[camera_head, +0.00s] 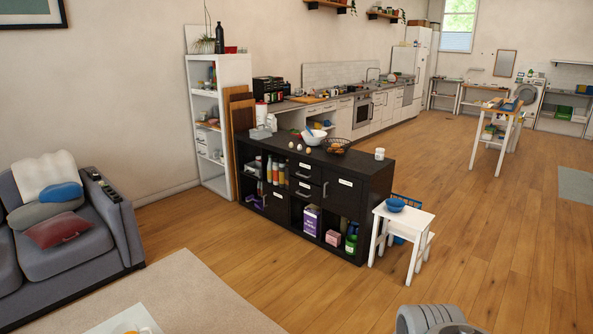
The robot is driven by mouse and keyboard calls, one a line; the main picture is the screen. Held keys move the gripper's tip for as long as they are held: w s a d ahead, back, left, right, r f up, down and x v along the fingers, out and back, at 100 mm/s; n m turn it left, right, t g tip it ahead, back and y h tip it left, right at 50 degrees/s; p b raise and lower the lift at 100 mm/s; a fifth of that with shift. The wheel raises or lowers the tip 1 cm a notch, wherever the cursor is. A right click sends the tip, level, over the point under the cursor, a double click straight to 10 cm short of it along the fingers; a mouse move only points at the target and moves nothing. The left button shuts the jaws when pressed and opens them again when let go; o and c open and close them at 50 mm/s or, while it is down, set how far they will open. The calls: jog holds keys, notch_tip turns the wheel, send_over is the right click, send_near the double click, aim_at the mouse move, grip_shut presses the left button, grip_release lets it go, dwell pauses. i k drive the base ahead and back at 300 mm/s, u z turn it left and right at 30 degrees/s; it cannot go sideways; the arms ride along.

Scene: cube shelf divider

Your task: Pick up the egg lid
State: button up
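I cannot pick out the egg lid with certainty at this distance. Several small white egg-like items (299,147) sit on top of the black cube shelf (355,171) in the middle of the view. Just behind them is a white bowl (314,138) with something blue in it. A dark wire basket (336,146) with brown contents stands to their right. A small white jar (379,154) stands near the shelf's right end. A grey ribbed part of my own body shows at the bottom edge. My gripper's fingers are not visible.
A white stool (408,219) with a blue bowl (395,205) stands right of the black shelf. A grey sofa (75,245) and a beige rug (185,295) are at the left. The wooden floor (480,235) is open at the right and in front of the shelf.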

aim_at(258, 132)
jog(key=u, duration=0.3)
jog(key=i, duration=3.1)
jog(key=u, duration=0.65)
jog(key=i, duration=2.65)
jog(key=u, duration=0.35)
jog(key=i, duration=1.7)
jog(key=u, duration=0.1)
